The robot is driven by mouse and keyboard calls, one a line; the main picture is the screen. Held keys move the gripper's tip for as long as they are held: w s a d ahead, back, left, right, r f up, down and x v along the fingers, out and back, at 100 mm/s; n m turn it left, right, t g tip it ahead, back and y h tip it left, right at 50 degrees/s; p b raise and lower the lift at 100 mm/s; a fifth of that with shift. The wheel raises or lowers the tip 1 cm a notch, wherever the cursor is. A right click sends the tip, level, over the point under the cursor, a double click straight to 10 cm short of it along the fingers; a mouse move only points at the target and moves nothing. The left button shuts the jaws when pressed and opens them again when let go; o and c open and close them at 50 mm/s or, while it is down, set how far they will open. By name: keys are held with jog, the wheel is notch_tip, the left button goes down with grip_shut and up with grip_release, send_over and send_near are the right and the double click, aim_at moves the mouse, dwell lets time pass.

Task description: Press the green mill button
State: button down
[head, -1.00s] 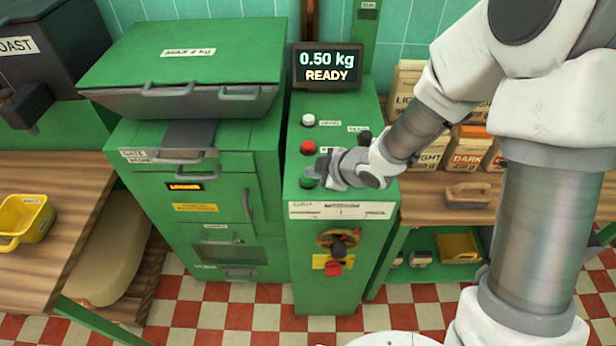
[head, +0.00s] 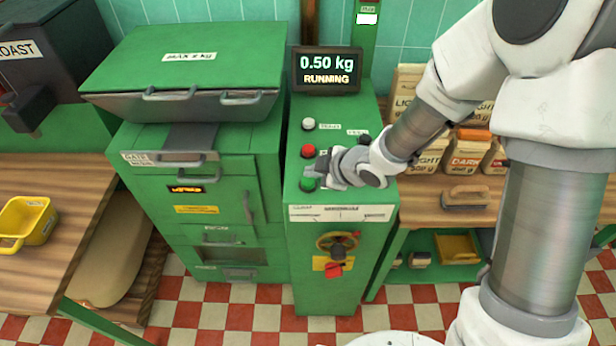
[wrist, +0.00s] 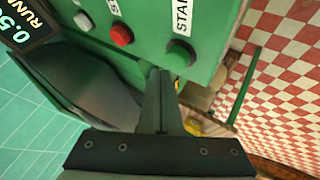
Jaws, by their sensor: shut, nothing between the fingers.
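The green mill button (head: 308,184) is the lowest of three buttons on top of the green control cabinet (head: 342,246). In the wrist view the green button (wrist: 181,53) shows below the word "START" and stands clear of my fingertips. My gripper (head: 322,168) is shut and empty, beside and slightly above the button in the head view. In the wrist view its closed fingers (wrist: 160,76) point at the panel near the button. I cannot tell whether they touch anything. The display (head: 326,69) reads "0.50 kg RUNNING".
A red button (head: 308,151) and a white button (head: 309,124) sit farther back on the same panel. A green machine with a lidded hopper (head: 190,60) stands at the left. Paper bags (head: 466,148) and a brush (head: 465,194) are on the wooden shelf at the right.

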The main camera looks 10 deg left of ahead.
aim_at(312, 183)
notch_tip(312, 183, up, 5)
jog(key=p, duration=0.4)
jog(key=shift+r, duration=0.1)
dwell(0.9)
jog(key=d+r+m+t+h, duration=0.1)
jog(key=d+r+m+h, duration=0.35)
jog(key=d+r, duration=0.35)
jog(key=d+r+m+t+h, duration=0.25)
jog(key=d+r+m, duration=0.3)
jog(key=d, duration=0.55)
jog(key=s+d+r+m+g, duration=0.1)
jog(key=s+d+r+m, duration=0.1)
jog(key=s, duration=0.4)
jog(key=s+d+r+m+g, duration=0.1)
jog(key=s+d+r+m, duration=0.1)
jog(key=s, duration=0.4)
jog(key=s+d+r+m+g, duration=0.1)
jog(key=s+d+r+m, duration=0.1)
jog(key=s+m, duration=0.4)
jog(key=shift+s+d+r+h, duration=0.3)
jog(key=shift+s+d+r, duration=0.15)
jog(key=shift+r, duration=0.3)
